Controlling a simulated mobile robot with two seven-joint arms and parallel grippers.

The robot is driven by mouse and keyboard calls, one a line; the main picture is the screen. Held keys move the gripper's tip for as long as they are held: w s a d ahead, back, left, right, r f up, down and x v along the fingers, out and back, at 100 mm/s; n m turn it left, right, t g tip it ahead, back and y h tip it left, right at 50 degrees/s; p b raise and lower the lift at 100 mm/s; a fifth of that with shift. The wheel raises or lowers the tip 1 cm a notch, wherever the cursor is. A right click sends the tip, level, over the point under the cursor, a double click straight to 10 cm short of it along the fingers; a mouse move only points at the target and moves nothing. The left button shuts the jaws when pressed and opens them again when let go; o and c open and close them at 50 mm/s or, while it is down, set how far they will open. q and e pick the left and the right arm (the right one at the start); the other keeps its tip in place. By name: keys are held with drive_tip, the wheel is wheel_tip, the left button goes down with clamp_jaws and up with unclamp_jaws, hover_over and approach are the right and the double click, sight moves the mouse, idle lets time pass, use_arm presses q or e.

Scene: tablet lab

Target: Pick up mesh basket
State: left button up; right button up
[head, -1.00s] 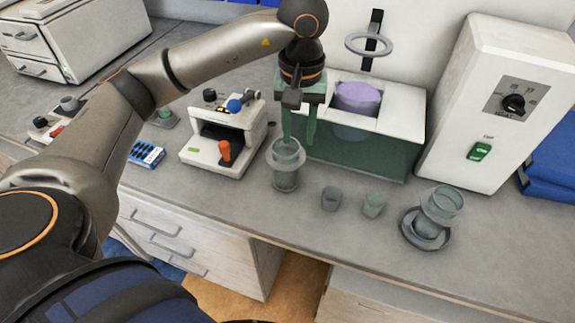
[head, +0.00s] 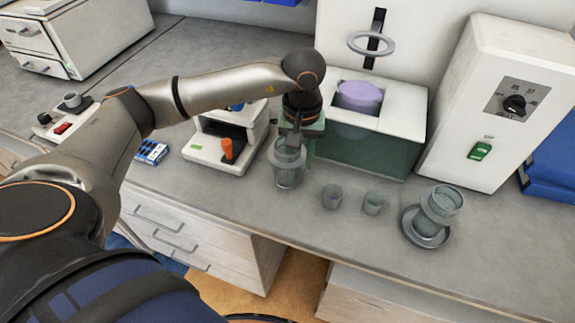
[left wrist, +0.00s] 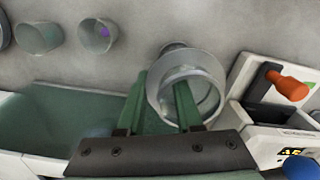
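The mesh basket appears to be the grey, see-through cup with a wide rim (head: 289,178), standing on the bench by the front of the green tank. It also shows in the left wrist view (left wrist: 213,68), its round mouth towards the camera. My left gripper (head: 300,150) points down at its rim. In the left wrist view the green fingers (left wrist: 162,84) are apart, one over the basket's mouth and the other outside its wall, so they straddle the near rim. Contact cannot be told. My right gripper is not in view.
The green tank (head: 350,155) with a purple round top (head: 358,96) stands close behind. A white device with an orange knob (head: 227,148) is on the left. Two small cups (head: 332,196) and a similar vessel on a dark dish (head: 425,232) stand to the right.

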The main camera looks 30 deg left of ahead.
use_arm(q)
clamp_jaws()
drive_tip(key=shift+r, duration=0.15)
idle(0.4)
